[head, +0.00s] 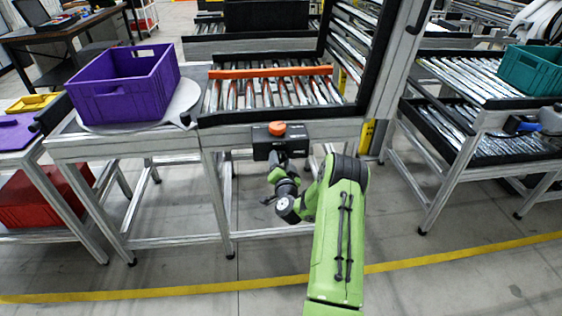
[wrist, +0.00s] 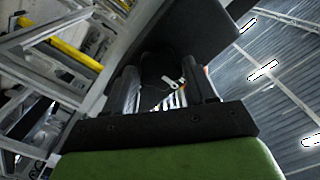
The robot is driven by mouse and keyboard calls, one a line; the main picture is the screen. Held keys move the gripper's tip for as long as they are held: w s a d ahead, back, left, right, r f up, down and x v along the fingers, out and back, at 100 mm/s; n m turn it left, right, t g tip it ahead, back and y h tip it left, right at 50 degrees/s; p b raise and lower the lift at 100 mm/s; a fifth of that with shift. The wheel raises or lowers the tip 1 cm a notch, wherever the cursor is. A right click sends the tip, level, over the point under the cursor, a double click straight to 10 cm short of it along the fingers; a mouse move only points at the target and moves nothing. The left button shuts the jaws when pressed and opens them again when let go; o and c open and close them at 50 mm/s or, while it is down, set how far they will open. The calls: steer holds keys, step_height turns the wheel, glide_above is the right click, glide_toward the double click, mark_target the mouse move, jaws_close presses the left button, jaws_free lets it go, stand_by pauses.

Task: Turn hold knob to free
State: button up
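The hold knob (head: 277,128) is a round orange knob on top of a black box (head: 268,148) at the front edge of the roller conveyor. My gripper (head: 281,160) is in front of and just below the box in the head view, and the knob stands clear above it. In the wrist view my gripper's two dark fingers (wrist: 165,90) are apart, with the dark box (wrist: 195,45) beyond them. A thin orange sliver shows beside the right finger; most of the knob is hidden there. I cannot tell whether the fingers touch the box.
An orange bar (head: 270,72) lies across the rollers behind the box. A purple crate (head: 125,95) sits on the round plate to the left. A black-edged upright frame (head: 372,60) stands to the right. The floor in front is clear.

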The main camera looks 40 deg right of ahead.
steer(key=c, duration=0.6)
steer(key=shift+m, duration=0.4)
steer(key=m, duration=0.3)
steer(key=shift+m, duration=0.4)
steer(key=m, duration=0.4)
steer(key=shift+m, duration=0.3)
steer(key=m, duration=0.4)
steer(key=shift+p, duration=0.4)
steer(key=shift+f+m+p, duration=0.1)
steer(key=shift+m+p, duration=0.45)
steer(key=shift+m, duration=1.75)
